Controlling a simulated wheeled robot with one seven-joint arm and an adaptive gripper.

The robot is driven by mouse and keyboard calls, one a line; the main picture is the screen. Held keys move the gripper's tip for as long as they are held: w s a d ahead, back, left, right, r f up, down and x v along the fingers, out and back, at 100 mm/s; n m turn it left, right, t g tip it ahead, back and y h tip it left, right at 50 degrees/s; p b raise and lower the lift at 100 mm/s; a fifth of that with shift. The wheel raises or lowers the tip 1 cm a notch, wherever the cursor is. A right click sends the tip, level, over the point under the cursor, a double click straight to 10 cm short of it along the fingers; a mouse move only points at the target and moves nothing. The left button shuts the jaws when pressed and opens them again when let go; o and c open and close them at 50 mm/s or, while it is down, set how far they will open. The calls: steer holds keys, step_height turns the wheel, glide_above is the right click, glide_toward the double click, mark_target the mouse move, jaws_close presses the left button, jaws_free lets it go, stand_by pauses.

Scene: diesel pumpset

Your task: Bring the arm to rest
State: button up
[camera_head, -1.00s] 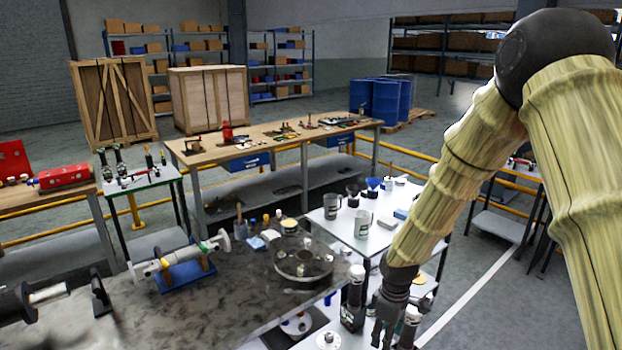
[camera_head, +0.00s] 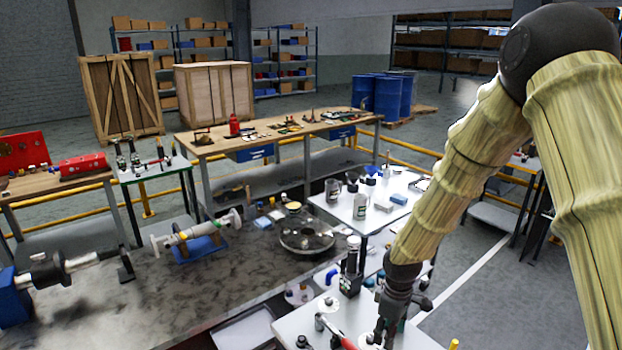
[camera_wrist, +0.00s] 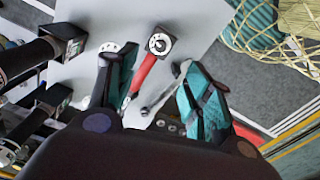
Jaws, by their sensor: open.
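My gripper (camera_head: 388,330) hangs from the jointed arm at the lower right of the head view, over the near end of a white table (camera_head: 300,325). In the wrist view, my gripper (camera_wrist: 150,92) shows its two teal-lined fingers spread apart with no object held between them. Below and between the fingers, a tool with a red handle and a round-dial head (camera_wrist: 159,42) lies on the white table top; part of the red handle (camera_head: 335,333) also shows in the head view. My arm is bent, with the forearm sloping down to the left.
A dark stained bench (camera_head: 110,305) with a shaft assembly (camera_head: 195,232) and a round metal plate (camera_head: 306,236) lies to the left. A white table with jugs (camera_head: 333,190) stands behind. Open floor (camera_head: 500,310) lies to the right.

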steer(key=s+f+m, duration=0.2)
steer(key=s+f, duration=0.4)
steer(key=s+f+m+y, duration=0.1)
steer(key=s+f+m, duration=0.1)
steer(key=s+f, duration=0.4)
steer(key=s+a+f+m, duration=0.1)
steer(key=s+f, duration=0.4)
steer(key=s, duration=0.1)
steer(key=shift+s+f+m, duration=0.1)
steer(key=shift+f+m, duration=0.3)
steer(key=s+d+f+m+h, duration=0.1)
steer(key=s+d+f+m, duration=0.15)
steer(key=s, duration=0.65)
steer(key=s+d+f+m, duration=0.2)
steer(key=s+f+m, duration=0.1)
steer(key=s, duration=0.7)
step_height(320, 180, down, 11)
steer(key=b, duration=1.1)
steer(key=shift+w+a+f+b, duration=0.15)
steer(key=shift+w+a+b, duration=0.15)
steer(key=shift+w, duration=0.15)
